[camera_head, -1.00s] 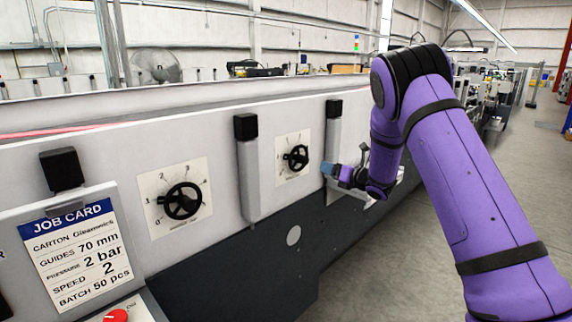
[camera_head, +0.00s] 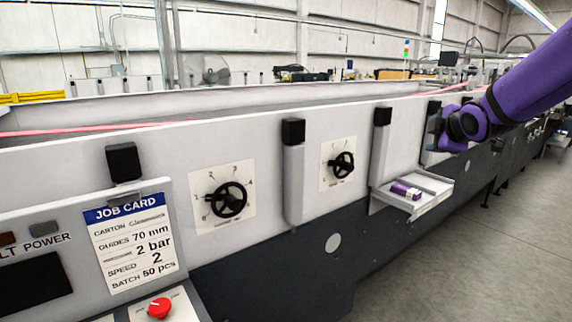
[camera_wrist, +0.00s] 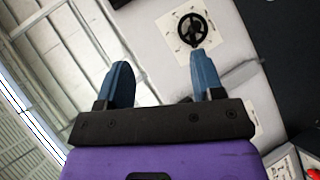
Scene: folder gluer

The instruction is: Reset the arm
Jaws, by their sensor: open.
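My gripper (camera_wrist: 160,85) shows in the wrist view with its two blue fingers spread apart and nothing between them. In the head view my purple arm comes in from the upper right. The gripper end (camera_head: 434,128) is beside the machine's long side panel, above and to the right of the small tray; its fingers are partly hidden there. In the wrist view, a black handwheel (camera_wrist: 192,29) on a white dial plate lies beyond the right finger, apart from it.
The grey machine side (camera_head: 80,165) carries two handwheels (camera_head: 229,199) (camera_head: 342,164) and black-topped posts. A job card (camera_head: 130,240) and red knob (camera_head: 159,308) are at lower left. A tray (camera_head: 437,183) holds a purple-and-white carton (camera_head: 405,191). The floor (camera_head: 470,270) at right is clear.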

